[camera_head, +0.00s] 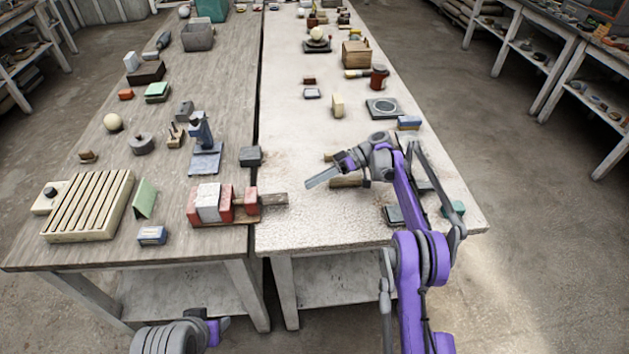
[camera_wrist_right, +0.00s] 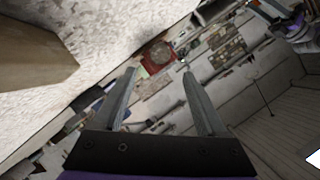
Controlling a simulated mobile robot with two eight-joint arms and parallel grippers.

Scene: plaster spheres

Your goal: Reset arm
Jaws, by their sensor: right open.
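My right gripper (camera_head: 318,181) is above the pale right-hand table (camera_head: 290,232), its fingers pointing left in the head view. In the right wrist view the two fingers (camera_wrist_right: 160,73) are apart with nothing between them. A wooden block lies close by the gripper in the head view. Part of my left arm (camera_head: 170,338) shows at the bottom left edge; its gripper is out of view. A white plaster sphere (camera_head: 113,122) rests on the grey left-hand table (camera_head: 110,195). Another pale sphere (camera_head: 317,33) sits on a dark stand at the back of the right table.
A slatted cream rack (camera_head: 90,205) lies at the left front. A dark square plate with a ring (camera_head: 382,108) lies beyond my right arm. The right table's front left area is mostly bare.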

